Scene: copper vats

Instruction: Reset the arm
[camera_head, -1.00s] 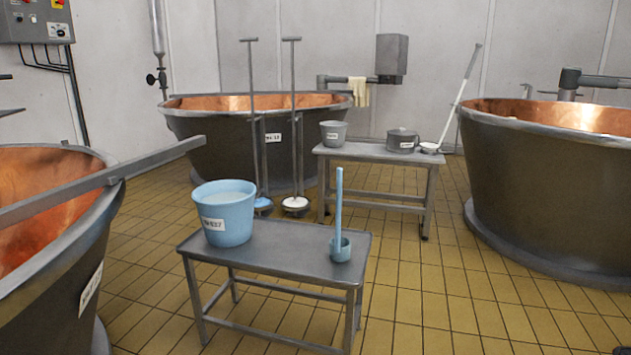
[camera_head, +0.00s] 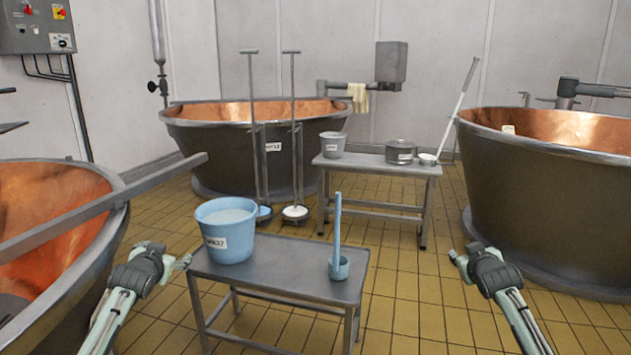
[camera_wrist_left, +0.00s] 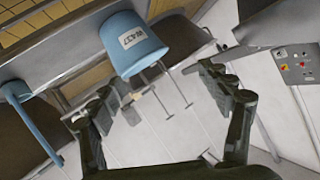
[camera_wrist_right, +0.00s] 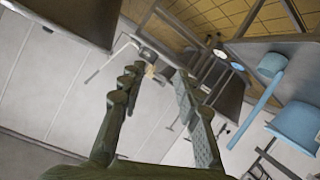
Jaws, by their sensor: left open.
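My left gripper (camera_head: 168,254) is at the lower left of the head view, left of the near bench. Its fingers stand apart and hold nothing in the left wrist view (camera_wrist_left: 150,92). My right gripper (camera_head: 464,253) is right of the near bench, apart from it. Its fingers are spread and empty in the right wrist view (camera_wrist_right: 158,75). Both arms rise from the bottom edge, raised, touching nothing that I can see.
The near bench (camera_head: 290,285) carries a blue bucket (camera_head: 226,245) and a blue long-handled scoop (camera_head: 338,262). A far bench (camera_head: 375,180) holds pots. Copper vats stand at left (camera_head: 95,225), back (camera_head: 225,160) and right (camera_head: 540,205). Tiled floor is clear right of the near bench.

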